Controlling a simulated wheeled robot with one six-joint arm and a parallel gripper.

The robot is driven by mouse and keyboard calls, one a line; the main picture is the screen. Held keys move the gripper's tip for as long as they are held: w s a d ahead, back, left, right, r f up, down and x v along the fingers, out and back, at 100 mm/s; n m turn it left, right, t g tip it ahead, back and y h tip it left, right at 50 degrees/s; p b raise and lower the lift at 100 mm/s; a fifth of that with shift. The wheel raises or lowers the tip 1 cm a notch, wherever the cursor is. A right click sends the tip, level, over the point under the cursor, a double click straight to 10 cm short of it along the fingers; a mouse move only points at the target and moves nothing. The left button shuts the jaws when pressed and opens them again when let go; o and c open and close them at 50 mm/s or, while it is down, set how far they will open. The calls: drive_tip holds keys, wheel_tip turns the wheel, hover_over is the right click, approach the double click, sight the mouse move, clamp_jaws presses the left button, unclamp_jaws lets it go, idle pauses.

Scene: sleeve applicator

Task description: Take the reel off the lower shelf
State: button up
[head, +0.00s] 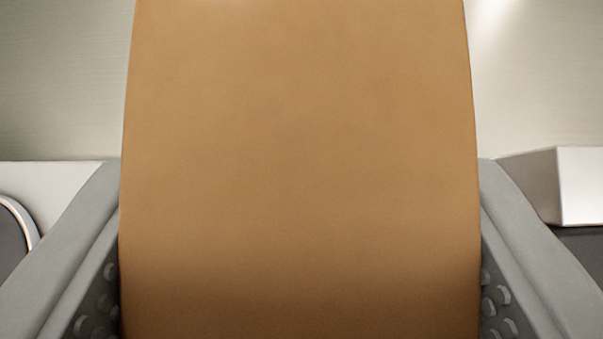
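A broad brown surface, which I take to be the reel (300,120), fills the middle of the head view from top to bottom. Its sides are nearly straight and its lower part is darker. Its top and bottom ends are outside the view. My gripper (300,168) has one grey finger on each side of it. Both fingers meet the reel's edges with no visible gap, so it looks shut on the reel. The inner finger pads, with round bumps, show only low down; the reel hides the rest.
Behind is a pale plain wall (540,90). A white block (583,186) stands at the right, beyond the right finger. At the left, a pale surface (45,180) bears a dark round-edged thing (12,245), cut off by the frame. The reel hides what lies straight ahead.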

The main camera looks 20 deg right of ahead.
drive_tip(key=shift+f, duration=1.4)
drive_tip(key=shift+f, duration=0.1)
drive_tip(key=o, duration=1.2)
drive_tip(key=shift+s+a+r, duration=0.1)
drive_tip(key=shift+s+r, duration=0.1)
drive_tip(key=shift+r, duration=0.1)
drive_tip(key=v, duration=1.1)
drive_tip(key=shift+s+r, duration=0.15)
drive_tip(key=shift+r, duration=0.05)
